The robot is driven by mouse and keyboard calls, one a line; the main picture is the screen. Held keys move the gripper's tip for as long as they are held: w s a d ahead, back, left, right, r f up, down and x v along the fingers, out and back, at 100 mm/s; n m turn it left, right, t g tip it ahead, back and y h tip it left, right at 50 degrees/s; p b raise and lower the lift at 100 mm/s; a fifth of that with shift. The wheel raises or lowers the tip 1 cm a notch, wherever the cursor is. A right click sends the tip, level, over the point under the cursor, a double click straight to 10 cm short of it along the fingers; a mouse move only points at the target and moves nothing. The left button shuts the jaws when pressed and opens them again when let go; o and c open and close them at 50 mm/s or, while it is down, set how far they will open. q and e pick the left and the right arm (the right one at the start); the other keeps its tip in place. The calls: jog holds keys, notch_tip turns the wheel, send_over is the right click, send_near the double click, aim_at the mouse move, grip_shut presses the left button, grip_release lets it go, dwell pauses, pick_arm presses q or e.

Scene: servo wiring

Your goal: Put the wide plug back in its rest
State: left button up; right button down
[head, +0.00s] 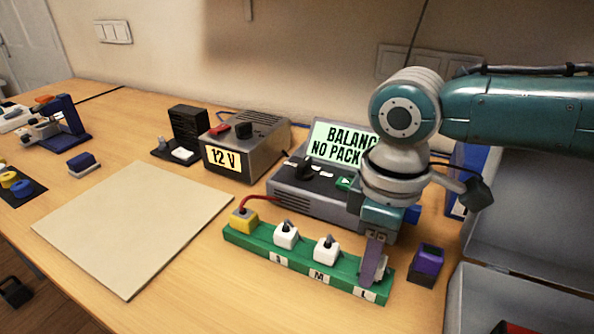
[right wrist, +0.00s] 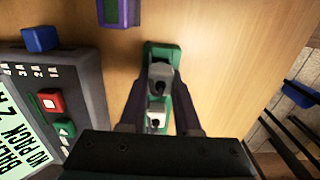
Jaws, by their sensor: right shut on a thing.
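The green rest (head: 300,262) lies on the table with a row of places labelled S, M and L. Two white plugs (head: 287,235) (head: 326,249) stand upright in it at S and M. My right gripper (head: 374,272) is at the L end, low over the rest. In the right wrist view its fingers are shut on a plug with a grey top (right wrist: 160,75), which I take for the wide plug. The fingers mostly hide it in the head view, and I cannot tell whether it is fully seated. My left gripper is not in view.
A yellow plug (head: 243,221) with a red lead sits at the rest's left end. A balancer (head: 310,190) stands behind the rest, and a 12 V supply (head: 246,145) is farther left. A bare beige board (head: 135,225) lies left.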

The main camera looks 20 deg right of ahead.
jog(key=c, duration=0.6)
grip_release()
jog(key=shift+f, duration=0.15)
jog(key=shift+o, duration=0.3)
jog(key=shift+d, duration=0.1)
jog(key=shift+r, duration=0.3)
jog(key=r, duration=0.4)
jog(key=r+p, duration=0.1)
jog(key=r, duration=0.4)
jog(key=shift+s+a+r+p, duration=0.1)
jog(key=shift+a+r+p, duration=0.1)
jog(key=shift+r+p, duration=0.1)
jog(key=shift+f, duration=0.1)
